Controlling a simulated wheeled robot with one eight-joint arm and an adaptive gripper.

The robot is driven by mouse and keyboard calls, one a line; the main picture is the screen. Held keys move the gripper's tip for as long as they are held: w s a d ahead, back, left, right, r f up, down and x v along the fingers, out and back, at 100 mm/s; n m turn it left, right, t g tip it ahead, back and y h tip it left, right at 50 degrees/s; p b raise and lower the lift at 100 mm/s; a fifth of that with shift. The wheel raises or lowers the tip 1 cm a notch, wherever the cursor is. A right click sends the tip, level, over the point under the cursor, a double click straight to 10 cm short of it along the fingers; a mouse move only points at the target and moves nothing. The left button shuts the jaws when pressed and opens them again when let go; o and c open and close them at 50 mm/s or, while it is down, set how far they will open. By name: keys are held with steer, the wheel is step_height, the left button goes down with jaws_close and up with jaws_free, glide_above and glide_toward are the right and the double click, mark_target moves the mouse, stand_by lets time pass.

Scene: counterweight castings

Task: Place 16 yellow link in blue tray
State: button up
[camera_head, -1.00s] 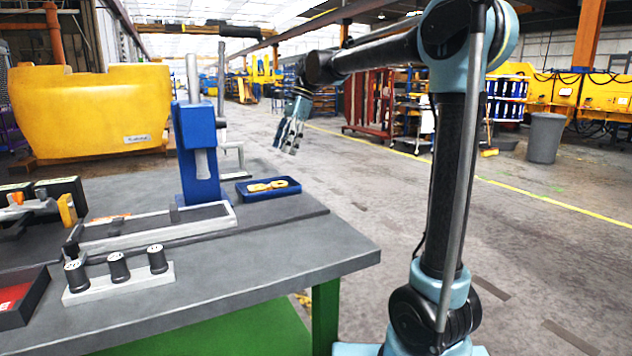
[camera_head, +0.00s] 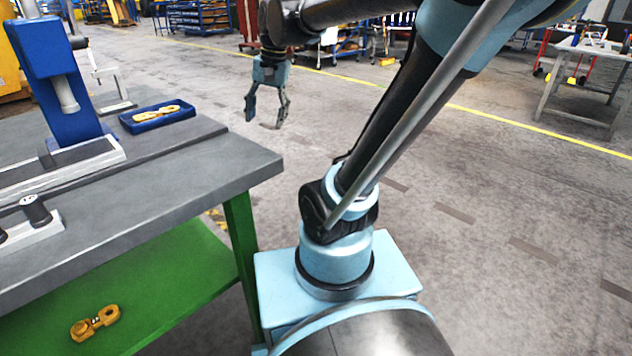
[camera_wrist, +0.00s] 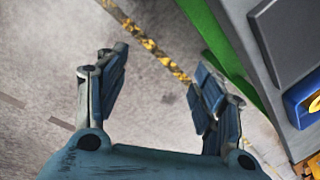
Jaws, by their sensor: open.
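A yellow link (camera_head: 95,323) lies on the green lower shelf of the workbench in the head view. The blue tray (camera_head: 135,127) stands on the grey bench top near its far edge, with yellow links (camera_head: 157,114) lying in it. The tray's edge also shows at the right of the wrist view (camera_wrist: 299,111), with part of a yellow piece inside. My gripper (camera_head: 266,122) is open and empty, pointing down over the floor to the right of the bench and tray. In the wrist view its fingers (camera_wrist: 155,90) are spread with only floor between them.
A blue press (camera_head: 58,80) stands on the bench left of the tray. A grey fixture (camera_head: 60,170) and a holder with dark pegs (camera_head: 36,211) sit nearer. The green shelf (camera_head: 165,285) is mostly clear under the bench top.

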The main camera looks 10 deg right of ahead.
steer(key=s+d+f+n+h, duration=0.1)
steer(key=s+d+f+n, duration=0.1)
steer(key=s+d+f, duration=0.3)
steer(key=s+d+f+n+t+h, duration=0.1)
steer(key=s+d+f+n, duration=0.2)
steer(key=s+d+f, duration=0.3)
step_height(320, 180, down, 5)
steer(key=shift+s+d+f, duration=0.1)
steer(key=shift+s+d, duration=0.05)
steer(key=shift+s, duration=0.45)
